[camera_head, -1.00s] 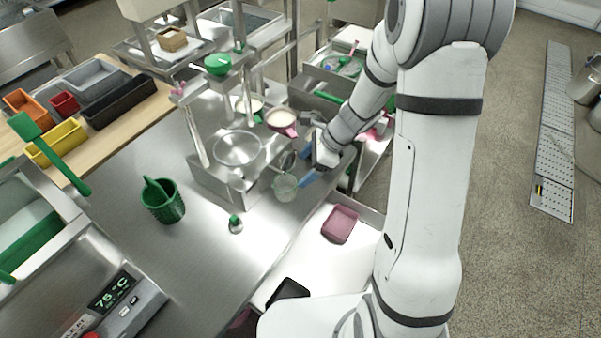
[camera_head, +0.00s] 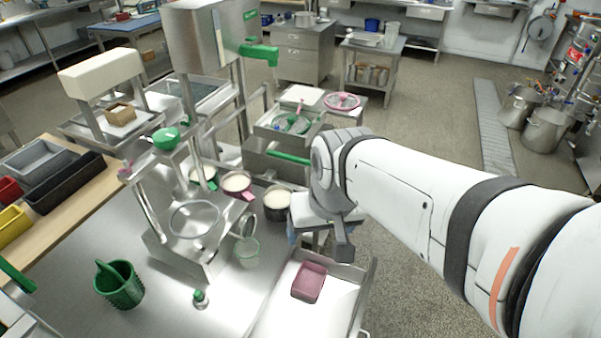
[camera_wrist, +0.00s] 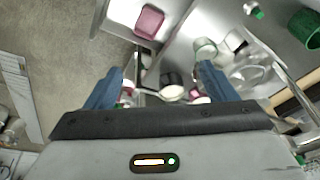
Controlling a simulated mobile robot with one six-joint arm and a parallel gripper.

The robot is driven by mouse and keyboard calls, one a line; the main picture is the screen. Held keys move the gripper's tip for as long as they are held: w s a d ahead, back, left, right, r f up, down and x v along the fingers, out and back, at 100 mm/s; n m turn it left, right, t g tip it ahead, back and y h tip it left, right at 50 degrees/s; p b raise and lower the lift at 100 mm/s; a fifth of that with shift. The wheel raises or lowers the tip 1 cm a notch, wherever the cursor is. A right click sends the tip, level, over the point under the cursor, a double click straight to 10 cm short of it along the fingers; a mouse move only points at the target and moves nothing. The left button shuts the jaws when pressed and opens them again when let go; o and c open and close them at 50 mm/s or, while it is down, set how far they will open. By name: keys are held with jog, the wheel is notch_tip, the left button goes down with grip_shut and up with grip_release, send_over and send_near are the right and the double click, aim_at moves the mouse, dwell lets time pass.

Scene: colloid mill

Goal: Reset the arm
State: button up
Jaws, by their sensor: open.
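My arm reaches in from the right in the head view and bends down at its far end. My gripper (camera_wrist: 160,82) shows in the wrist view with two blue fingers set wide apart and nothing held between them. In the head view, one blue finger shows beside the metal counter, and the rest of the gripper is mostly hidden by my wrist. The gripper is above the gap between the counter and the tray with the pink container.
A steel mill stand (camera_head: 185,235) and a clear cup (camera_head: 246,250) are on the counter. Pots (camera_head: 277,203) stand behind it. A pink container (camera_head: 309,283) sits in a metal tray (camera_head: 275,318). A green basket (camera_head: 120,287) is at left.

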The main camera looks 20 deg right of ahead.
jog(key=shift+s+d+r+n, duration=0.25)
jog(key=shift+s+d+n, duration=0.15)
jog(key=shift+d, duration=0.35)
jog(key=shift+c, duration=0.2)
